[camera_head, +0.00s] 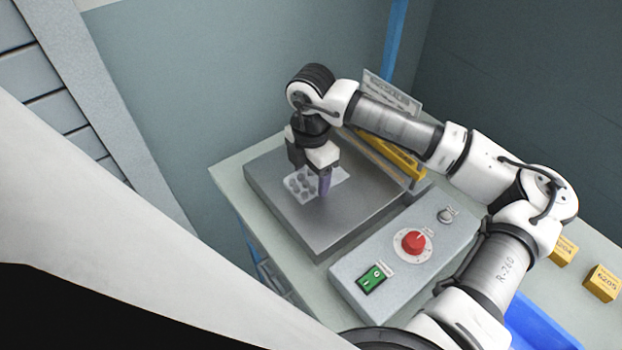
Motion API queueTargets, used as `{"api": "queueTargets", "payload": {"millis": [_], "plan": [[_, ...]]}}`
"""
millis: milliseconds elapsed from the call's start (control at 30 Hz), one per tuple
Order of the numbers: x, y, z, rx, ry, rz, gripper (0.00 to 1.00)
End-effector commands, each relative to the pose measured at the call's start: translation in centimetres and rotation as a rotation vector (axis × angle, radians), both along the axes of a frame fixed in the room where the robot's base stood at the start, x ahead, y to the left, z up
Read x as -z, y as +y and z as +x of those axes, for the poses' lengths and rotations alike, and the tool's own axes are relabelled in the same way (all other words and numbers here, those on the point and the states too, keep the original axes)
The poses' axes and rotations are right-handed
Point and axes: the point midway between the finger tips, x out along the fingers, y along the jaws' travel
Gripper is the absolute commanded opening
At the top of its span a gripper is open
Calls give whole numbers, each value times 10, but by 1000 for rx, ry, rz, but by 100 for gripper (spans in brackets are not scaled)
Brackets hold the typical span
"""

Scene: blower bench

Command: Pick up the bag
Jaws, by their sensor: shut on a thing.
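The bag (301,184) looks like a flat pale packet with several dark round shapes in it. It is at the upper left part of a flat grey metal plate (285,220) on the bench. My gripper (325,190) points down over the bag's right part and is shut on it. The fingertips hide part of the bag. I cannot tell whether the bag touches the plate or is slightly above it.
A grey control box with a red knob (413,242) and a green switch (371,280) stands in front of the plate. A yellow bar (392,158) runs behind it. Yellow boxes (602,283) and a blue bin (540,325) are at the right.

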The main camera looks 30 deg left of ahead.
Motion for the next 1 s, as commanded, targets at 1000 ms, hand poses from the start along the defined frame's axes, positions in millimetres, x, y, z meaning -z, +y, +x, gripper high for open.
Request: {"api": "queueTargets", "payload": {"millis": [1000], "plan": [[-134,1,1,3,-6,1,36]]}}
